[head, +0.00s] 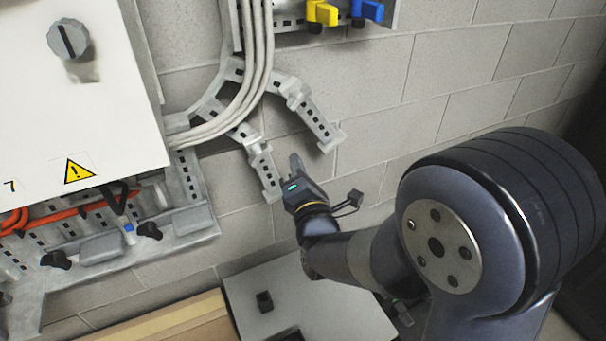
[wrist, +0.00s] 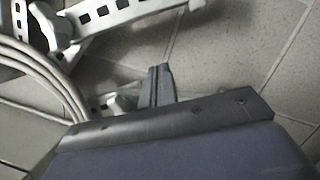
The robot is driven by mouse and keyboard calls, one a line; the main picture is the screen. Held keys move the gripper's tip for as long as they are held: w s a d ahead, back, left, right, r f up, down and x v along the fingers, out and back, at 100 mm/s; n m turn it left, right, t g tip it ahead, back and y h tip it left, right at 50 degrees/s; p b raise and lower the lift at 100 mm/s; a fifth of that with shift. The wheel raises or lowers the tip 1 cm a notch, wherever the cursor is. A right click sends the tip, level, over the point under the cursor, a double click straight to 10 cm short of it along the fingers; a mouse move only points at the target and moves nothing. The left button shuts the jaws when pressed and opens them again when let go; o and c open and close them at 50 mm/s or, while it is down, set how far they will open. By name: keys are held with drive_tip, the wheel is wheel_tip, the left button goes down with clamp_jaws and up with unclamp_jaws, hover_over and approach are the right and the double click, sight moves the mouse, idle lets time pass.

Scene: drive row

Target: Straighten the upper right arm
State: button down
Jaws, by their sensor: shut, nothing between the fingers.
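The upper right arm (head: 315,118) is a grey slotted metal bracket on the block wall. It runs right from the cable bend, then angles down and right at a joint, so it is bent. A second, lower arm (head: 262,165) bends downward beside it. My gripper (head: 295,162) is shut and empty, below the upper arm's end and just right of the lower arm's end, apparently apart from both. In the wrist view the closed fingers (wrist: 160,75) show, with a slotted arm (wrist: 118,20) beyond them; I cannot tell for certain which arm it is.
Grey cables (head: 255,70) curve down the slotted rail left of the arms. A white cabinet (head: 75,100) with a knob stands left. Yellow (head: 322,12) and blue (head: 368,10) handles sit above. A grey platform (head: 310,300) lies below. Wall right of the arms is clear.

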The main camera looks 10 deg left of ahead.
sight(313, 119)
drive_tip(key=w+d+r+p, duration=0.1)
drive_tip(key=w+r, duration=0.1)
drive_tip(key=w, duration=0.3)
drive_tip(key=shift+w+r+p, duration=0.2)
drive_tip(key=shift+r+p, duration=0.1)
drive_tip(key=shift+r, duration=0.1)
drive_tip(key=shift+d+f, duration=0.1)
drive_tip(key=shift+d, duration=0.05)
